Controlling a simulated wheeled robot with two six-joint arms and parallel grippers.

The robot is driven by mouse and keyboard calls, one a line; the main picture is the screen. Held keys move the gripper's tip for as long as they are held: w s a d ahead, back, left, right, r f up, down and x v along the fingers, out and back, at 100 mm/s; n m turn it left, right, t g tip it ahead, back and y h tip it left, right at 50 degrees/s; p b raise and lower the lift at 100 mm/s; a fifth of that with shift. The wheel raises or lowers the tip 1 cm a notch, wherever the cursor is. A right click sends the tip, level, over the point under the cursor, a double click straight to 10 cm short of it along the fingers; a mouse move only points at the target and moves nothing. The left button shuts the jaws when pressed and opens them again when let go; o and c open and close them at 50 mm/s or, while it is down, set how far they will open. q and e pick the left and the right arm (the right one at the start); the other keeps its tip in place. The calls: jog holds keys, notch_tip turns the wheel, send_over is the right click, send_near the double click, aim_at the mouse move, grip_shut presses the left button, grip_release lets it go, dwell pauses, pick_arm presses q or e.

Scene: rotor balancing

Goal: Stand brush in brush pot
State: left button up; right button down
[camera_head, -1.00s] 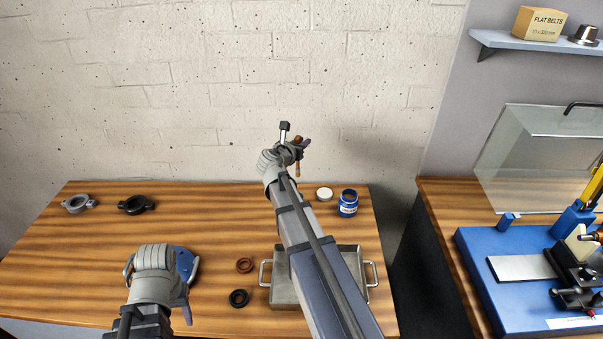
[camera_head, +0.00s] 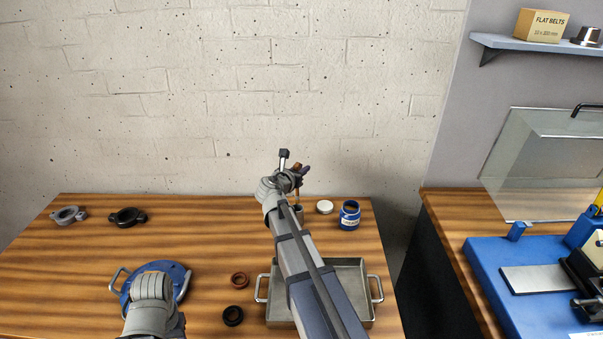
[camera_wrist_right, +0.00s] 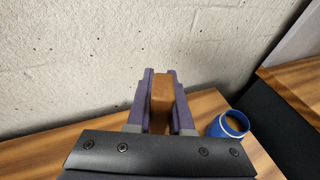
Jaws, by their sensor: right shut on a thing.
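My right gripper (camera_head: 298,172) is shut on the brush (camera_head: 297,167), near the back of the table. In the right wrist view the brush's brown handle (camera_wrist_right: 162,98) is between the purple fingers. The brush hangs roughly upright, its lower part over or in a small grey cup (camera_head: 299,213), which seems to be the brush pot. My arm hides much of the cup, so I cannot tell whether the tip is inside. My left gripper (camera_head: 152,300) is low at the front left, its fingertips hidden.
A metal tray (camera_head: 352,290) lies under my right arm. The back wall is close.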

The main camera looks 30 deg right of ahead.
jog(key=shift+f+b, duration=0.5)
jog(key=shift+b, duration=0.05)
jog(key=shift+f, duration=0.1)
jog(key=c, duration=0.8)
grip_release()
